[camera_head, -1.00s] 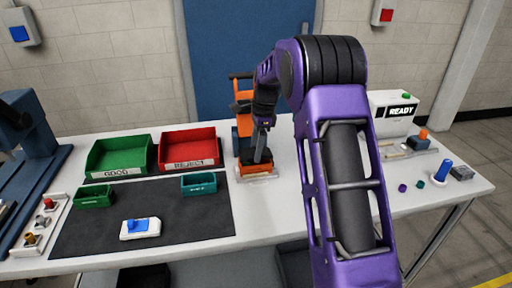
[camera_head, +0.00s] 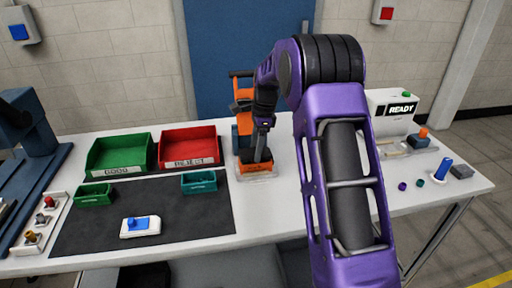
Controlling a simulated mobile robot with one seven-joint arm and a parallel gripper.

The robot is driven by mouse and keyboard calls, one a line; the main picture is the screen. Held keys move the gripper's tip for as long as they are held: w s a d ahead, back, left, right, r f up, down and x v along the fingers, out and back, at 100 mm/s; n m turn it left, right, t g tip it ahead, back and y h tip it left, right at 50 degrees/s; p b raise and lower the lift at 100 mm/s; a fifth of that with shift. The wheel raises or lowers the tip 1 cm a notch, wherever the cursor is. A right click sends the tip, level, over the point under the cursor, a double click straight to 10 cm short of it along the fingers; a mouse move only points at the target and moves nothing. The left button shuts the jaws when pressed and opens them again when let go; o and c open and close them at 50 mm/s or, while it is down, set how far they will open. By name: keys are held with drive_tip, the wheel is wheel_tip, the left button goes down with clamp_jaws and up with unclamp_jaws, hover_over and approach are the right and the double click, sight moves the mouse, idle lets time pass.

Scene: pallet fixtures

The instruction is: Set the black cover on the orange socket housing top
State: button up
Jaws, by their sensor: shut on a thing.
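The orange socket housing (camera_head: 255,170) sits on a pale base plate near the middle of the table, just right of the dark mat. The black cover (camera_head: 248,157) shows as a dark patch at the top of the housing. My gripper (camera_head: 261,156) is shut on the cover and points down at the housing. The fingers partly hide the cover. At this size I cannot tell whether the cover is touching the housing or is slightly above it, nor whether it is level.
A green bin (camera_head: 119,153) and a red bin (camera_head: 188,144) stand at the back left. Small green (camera_head: 94,195) and teal (camera_head: 199,183) trays and a white-and-blue part (camera_head: 140,227) are on the mat (camera_head: 180,217). An orange-and-blue machine (camera_head: 243,100) stands behind the housing. A READY box (camera_head: 391,112) is right.

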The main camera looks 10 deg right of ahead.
sight(264, 151)
drive_tip(key=shift+f, duration=0.45)
idle(0.4)
drive_tip(key=o, duration=1.4)
wheel_tip(264, 151, up, 17)
drive_tip(key=d, duration=0.2)
drive_tip(key=shift+d+r+p, duration=0.15)
drive_tip(key=shift+d+p, duration=0.15)
drive_tip(key=shift+p, duration=0.05)
